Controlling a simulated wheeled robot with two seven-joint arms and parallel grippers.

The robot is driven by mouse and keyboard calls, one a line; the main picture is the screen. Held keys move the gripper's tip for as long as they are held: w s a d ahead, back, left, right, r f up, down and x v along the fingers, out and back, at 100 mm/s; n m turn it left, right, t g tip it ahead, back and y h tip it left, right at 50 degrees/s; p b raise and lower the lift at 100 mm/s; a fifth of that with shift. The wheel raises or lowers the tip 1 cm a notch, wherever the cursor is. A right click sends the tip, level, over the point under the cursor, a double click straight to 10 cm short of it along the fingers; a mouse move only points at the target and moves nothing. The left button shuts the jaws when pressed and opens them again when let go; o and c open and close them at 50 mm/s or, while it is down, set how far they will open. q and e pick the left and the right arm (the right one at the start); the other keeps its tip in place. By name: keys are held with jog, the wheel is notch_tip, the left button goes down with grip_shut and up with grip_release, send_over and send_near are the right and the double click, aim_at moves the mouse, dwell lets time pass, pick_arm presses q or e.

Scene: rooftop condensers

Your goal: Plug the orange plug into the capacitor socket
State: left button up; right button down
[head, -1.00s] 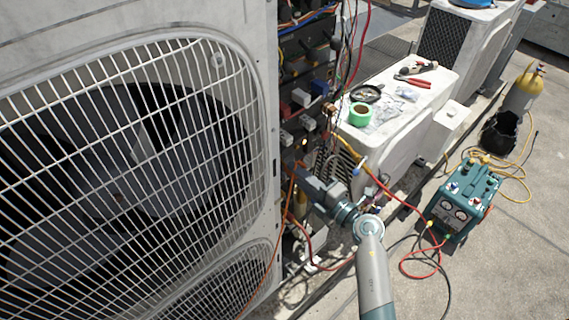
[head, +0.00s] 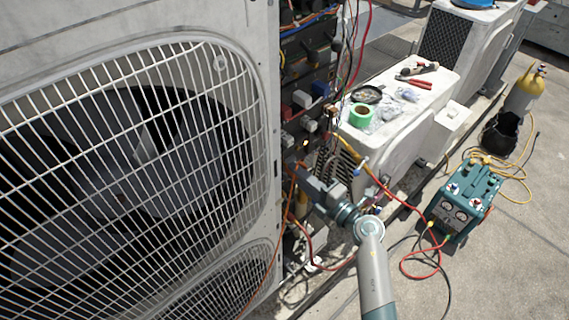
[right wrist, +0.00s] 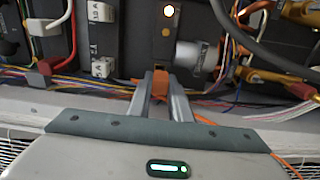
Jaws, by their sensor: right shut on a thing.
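My right gripper (right wrist: 160,92) is shut on the orange plug (right wrist: 160,84) in the right wrist view. The plug sits between the fingertips, with an orange cable (right wrist: 206,121) trailing to the lower right. Ahead of it is a dark module (right wrist: 148,45) with a lit round lamp and a small orange patch. A silver-grey cylinder (right wrist: 196,56) sits just right of it. I cannot tell which part is the capacitor socket. In the head view my right gripper (head: 303,178) reaches the open electrical bay, and the plug is too small to make out. My left gripper is out of view.
Several loose wires (right wrist: 60,75) run across the bay around the fingers. The large condenser's fan grille (head: 130,150) fills the left. A white unit (head: 405,125) with tools and green tape stands behind my arm. A teal gauge machine (head: 465,198) stands on the roof at right.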

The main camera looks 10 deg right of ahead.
jog(key=shift+p+x, duration=0.45)
jog(key=shift+x, duration=1.25)
dwell(1.6)
jog(key=c, duration=1.5)
grip_release()
jog(key=shift+w, duration=0.1)
jog(key=shift+c, duration=0.2)
jog(key=b+v, duration=0.4)
jog(key=v, duration=1.3)
jog(key=shift+s, duration=0.25)
